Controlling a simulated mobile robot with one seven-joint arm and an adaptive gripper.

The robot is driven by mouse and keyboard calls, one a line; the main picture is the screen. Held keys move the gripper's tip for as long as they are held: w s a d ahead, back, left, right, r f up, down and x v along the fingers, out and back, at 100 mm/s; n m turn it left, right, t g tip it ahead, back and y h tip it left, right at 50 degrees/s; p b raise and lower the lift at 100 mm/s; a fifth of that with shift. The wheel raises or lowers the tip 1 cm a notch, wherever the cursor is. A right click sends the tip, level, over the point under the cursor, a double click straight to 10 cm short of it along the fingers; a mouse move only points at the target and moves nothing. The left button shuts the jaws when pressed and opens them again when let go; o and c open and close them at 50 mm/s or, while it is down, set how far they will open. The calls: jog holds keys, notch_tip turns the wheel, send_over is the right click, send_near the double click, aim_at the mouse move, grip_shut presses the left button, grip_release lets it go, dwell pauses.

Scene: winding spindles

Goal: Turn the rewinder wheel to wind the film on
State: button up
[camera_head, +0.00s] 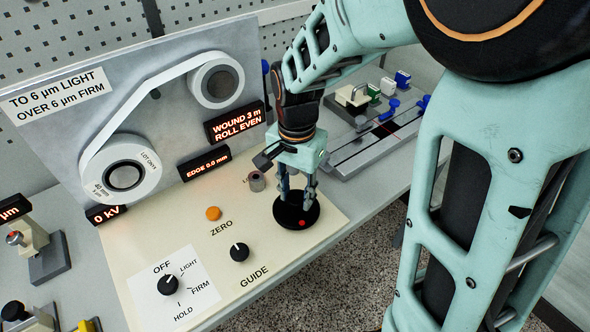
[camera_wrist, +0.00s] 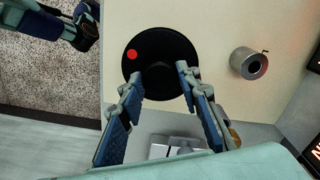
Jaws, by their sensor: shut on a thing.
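The rewinder wheel is a black disc (camera_head: 288,219) with a red dot, lying on the cream panel at its right end. It also shows in the wrist view (camera_wrist: 178,45), with the red dot toward its left edge. My gripper (camera_head: 297,198) is over the wheel from above, its fingers (camera_wrist: 158,80) shut on the raised black hub in the middle. The hub is partly hidden by the fingers. White film runs from the lower roll (camera_head: 146,180) up to the upper roll (camera_head: 237,87) on the grey upright plate. A display (camera_head: 234,122) reads "WOUND 3 m, ROLL EVEN".
A grey metal cylinder (camera_head: 257,181) stands close left of the wheel. The panel also has an orange ZERO button (camera_head: 213,213), a GUIDE knob (camera_head: 239,252) and an OFF/LIGHT/FIRM/HOLD selector (camera_head: 168,286). Another display (camera_head: 204,163) reads "EDGE 0.0 mm". A railed fixture (camera_head: 375,145) stands behind right.

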aim_at(296, 197)
jog(key=o, duration=1.2)
jog(key=shift+c, duration=0.2)
jog(key=shift+r, duration=0.1)
notch_tip(296, 197, up, 12)
